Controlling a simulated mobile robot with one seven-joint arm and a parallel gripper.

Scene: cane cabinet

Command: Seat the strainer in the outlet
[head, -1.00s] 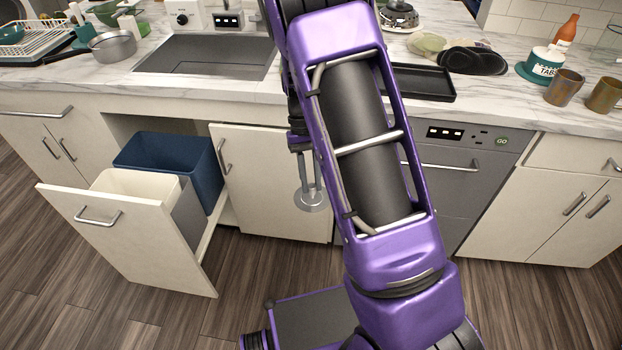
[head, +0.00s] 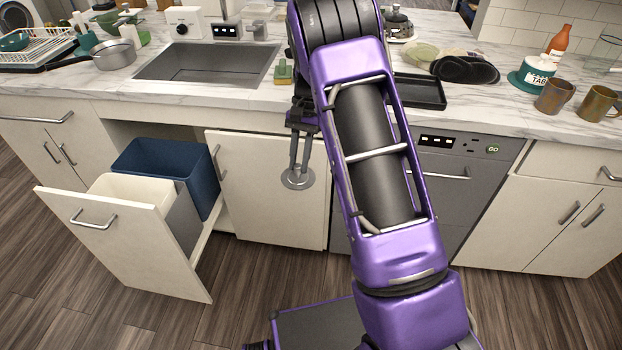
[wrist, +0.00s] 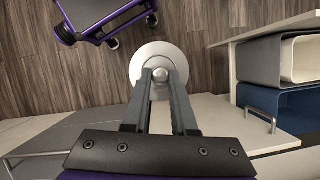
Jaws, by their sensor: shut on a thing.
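The strainer (head: 298,179) is a round grey metal disc with a raised centre knob. My gripper (head: 299,168) points down and is shut on it, holding it in the air in front of the cabinet door below the counter. In the wrist view the strainer (wrist: 158,66) is a pale disc, and the fingertips of my gripper (wrist: 160,75) close on its knob. The sink (head: 205,64) is a grey basin set in the marble counter, up and left of my gripper. Its floor and the outlet are hidden from this angle.
A pull-out bin drawer (head: 125,240) stands open at left with a white bin and a blue bin (head: 165,170). A green sponge or brush (head: 284,71) lies right of the sink. A black tray (head: 420,91) and mugs (head: 555,97) are on the counter at right.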

